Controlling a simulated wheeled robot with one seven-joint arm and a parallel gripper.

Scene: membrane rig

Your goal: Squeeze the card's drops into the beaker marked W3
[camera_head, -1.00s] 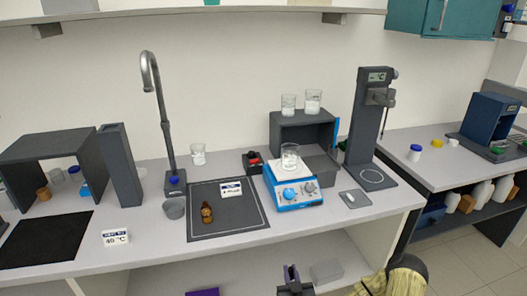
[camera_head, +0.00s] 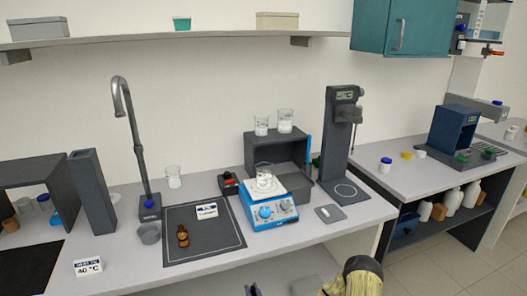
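A small white card with a blue mark (camera_head: 207,211) is on the dark mat (camera_head: 225,240); its text is too small to read. An amber bottle (camera_head: 183,236) stands on the mat, left of the card. A glass beaker (camera_head: 265,182) stands on the blue and white stirrer (camera_head: 270,208). Two more beakers (camera_head: 261,126) (camera_head: 286,121) stand on the dark box behind it, and another beaker (camera_head: 173,177) stands near the tap. I cannot read W3 on any. My gripper (camera_head: 252,290) barely shows at the bottom edge, in front of the bench and apart from these things.
A tall grey tap (camera_head: 136,150) and a grey cup (camera_head: 149,233) stand left of the mat. A dark column stand (camera_head: 338,145) is right of the stirrer, with a small grey tray (camera_head: 330,213) before it. A 40 °C sign (camera_head: 88,266) stands at front left.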

